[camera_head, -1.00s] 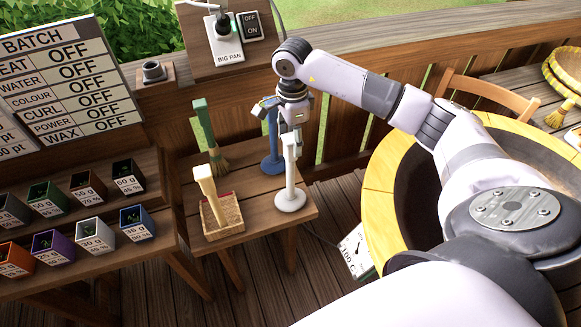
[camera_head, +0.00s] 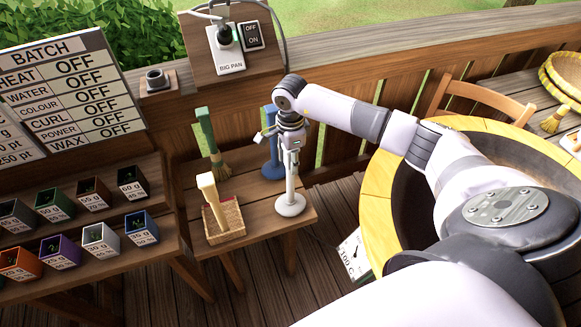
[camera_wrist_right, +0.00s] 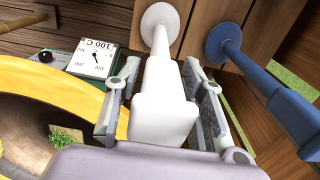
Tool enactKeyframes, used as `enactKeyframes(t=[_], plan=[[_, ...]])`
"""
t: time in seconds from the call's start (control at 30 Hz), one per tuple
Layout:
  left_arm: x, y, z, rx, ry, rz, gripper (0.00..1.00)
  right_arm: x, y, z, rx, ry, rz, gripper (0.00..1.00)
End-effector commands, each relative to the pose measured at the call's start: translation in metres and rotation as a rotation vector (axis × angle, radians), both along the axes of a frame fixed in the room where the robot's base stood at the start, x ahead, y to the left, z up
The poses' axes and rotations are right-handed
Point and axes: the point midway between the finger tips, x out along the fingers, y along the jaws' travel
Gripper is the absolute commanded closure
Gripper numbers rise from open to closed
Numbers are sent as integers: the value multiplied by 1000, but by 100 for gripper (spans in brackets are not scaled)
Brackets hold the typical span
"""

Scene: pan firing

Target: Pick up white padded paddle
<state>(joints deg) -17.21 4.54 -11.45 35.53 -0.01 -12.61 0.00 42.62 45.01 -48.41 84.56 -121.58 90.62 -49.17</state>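The white padded paddle (camera_head: 291,203) stands upright on its round white pad on the small wooden table (camera_head: 261,213). In the right wrist view the paddle's pale handle (camera_wrist_right: 162,115) rises between the two fingers of my right gripper (camera_wrist_right: 160,78). The fingers are spread on either side of it, with a gap visible on the left of the shaft. In the head view the right gripper (camera_head: 289,150) is over the paddle's upper part and hides the handle top. My left gripper is not in view.
A blue paddle (camera_head: 272,168) stands close behind; it also shows in the wrist view (camera_wrist_right: 262,75). A green-handled brush (camera_head: 208,142) and a wooden-handled tool in a tray (camera_head: 226,222) stand left. The big pan's yellow rim (camera_head: 378,210) is at right.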

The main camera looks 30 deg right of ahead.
Motion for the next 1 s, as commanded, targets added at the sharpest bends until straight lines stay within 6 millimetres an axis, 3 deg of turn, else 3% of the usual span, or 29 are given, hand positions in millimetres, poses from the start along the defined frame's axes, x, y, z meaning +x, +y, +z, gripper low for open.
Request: enactKeyframes(t=[0.5, 1.0], plan=[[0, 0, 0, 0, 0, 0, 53, 0, 0, 0, 0, -1, 0, 100], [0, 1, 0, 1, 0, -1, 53, 1, 0, 2, 0, -3, -1, 100]])
